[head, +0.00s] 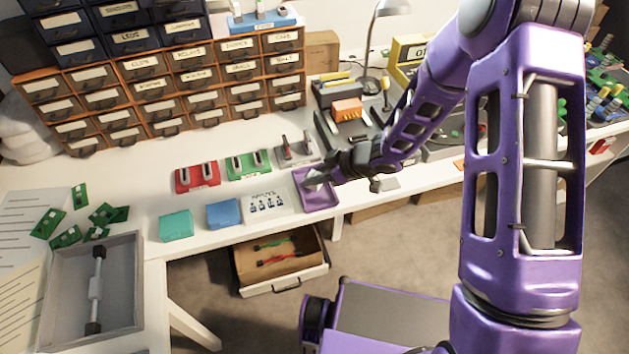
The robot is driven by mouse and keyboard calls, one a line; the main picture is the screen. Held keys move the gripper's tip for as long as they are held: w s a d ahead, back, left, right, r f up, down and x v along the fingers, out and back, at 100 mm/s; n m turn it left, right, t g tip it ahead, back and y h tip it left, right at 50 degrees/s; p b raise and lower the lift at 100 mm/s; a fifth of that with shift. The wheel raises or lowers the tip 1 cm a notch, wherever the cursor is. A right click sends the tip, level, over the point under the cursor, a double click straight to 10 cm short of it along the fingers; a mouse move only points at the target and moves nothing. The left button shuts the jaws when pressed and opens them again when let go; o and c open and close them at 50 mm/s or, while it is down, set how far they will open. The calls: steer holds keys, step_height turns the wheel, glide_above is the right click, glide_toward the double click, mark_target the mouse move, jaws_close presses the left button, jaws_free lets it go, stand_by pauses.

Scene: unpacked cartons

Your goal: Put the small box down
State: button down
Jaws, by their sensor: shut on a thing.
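My gripper (322,178) is at the front edge of the white worktop, right over a shallow purple tray (321,204). It is shut on a small pale grey thing, which I take to be the small box (313,180). Only a little of it shows, and the dark jaws and wrist hide the rest. It overlaps the inside of the purple tray in the picture. I cannot tell whether it touches the tray floor or hangs just above it.
A white box (265,205), a blue box (224,214) and a teal box (176,225) stand left of the tray. Red (197,177) and green (248,165) holders stand behind. An open drawer (283,262) juts out below. Labelled drawer cabinets (165,90) line the back.

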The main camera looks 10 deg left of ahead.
steer(key=shift+f, duration=0.75)
steer(key=shift+f, duration=0.15)
steer(key=c, duration=0.8)
jaws_free()
steer(key=shift+d+r, duration=0.15)
steer(key=shift+r, duration=0.2)
steer(key=p+v, duration=0.3)
steer(key=v, duration=0.8)
steer(key=shift+s+d+r, duration=0.1)
steer(key=shift+d+r, duration=0.05)
steer(key=shift+d, duration=0.05)
